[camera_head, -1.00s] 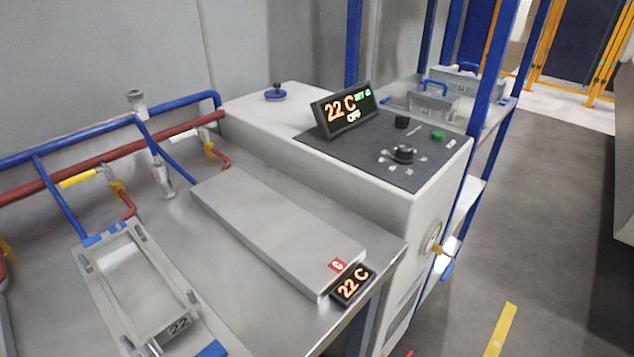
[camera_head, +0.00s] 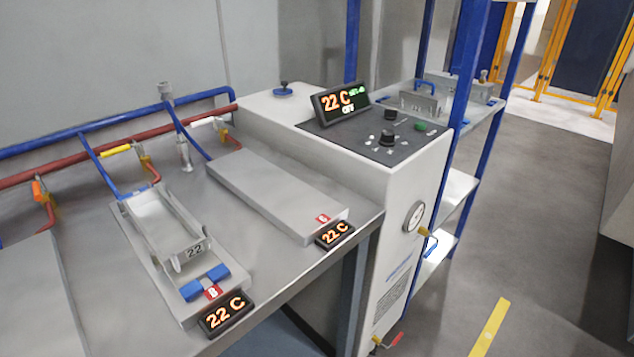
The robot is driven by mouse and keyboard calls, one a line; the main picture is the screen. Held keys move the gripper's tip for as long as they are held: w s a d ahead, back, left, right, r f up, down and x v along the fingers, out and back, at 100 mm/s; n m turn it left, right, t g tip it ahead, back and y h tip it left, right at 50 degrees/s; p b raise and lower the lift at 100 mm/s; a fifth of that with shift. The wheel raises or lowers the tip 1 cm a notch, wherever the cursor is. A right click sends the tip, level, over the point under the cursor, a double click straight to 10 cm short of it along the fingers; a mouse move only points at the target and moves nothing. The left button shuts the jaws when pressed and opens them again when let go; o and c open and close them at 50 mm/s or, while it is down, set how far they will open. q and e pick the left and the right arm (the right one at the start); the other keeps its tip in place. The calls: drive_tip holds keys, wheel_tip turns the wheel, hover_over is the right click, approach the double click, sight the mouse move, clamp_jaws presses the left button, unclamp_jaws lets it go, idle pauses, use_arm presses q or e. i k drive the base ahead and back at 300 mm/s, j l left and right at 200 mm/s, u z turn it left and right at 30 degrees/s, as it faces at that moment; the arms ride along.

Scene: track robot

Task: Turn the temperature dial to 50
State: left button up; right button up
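The black temperature dial (camera_head: 387,139) sits on the dark control panel (camera_head: 350,141) on top of a white cabinet (camera_head: 378,202). Small pale marks surround the dial, too small to read. Neither of my grippers is in the view.
Left of the cabinet is a metal bench with plate C (camera_head: 270,190), a tray (camera_head: 165,228) on plate B, and small 22 C displays (camera_head: 226,315). Blue and red pipes (camera_head: 100,145) run behind. A blue-post shelf (camera_head: 470,130) stands right of the cabinet. Grey floor (camera_head: 540,210) is clear.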

sight(387, 139)
drive_tip(key=i+l+u, duration=0.3)
drive_tip(key=i+l, duration=0.15)
drive_tip(key=i+l+u, duration=0.25)
drive_tip(key=i+l, duration=0.25)
drive_tip(key=i+l+u, duration=0.3)
drive_tip(key=l, duration=0.35)
drive_tip(key=i, duration=0.1)
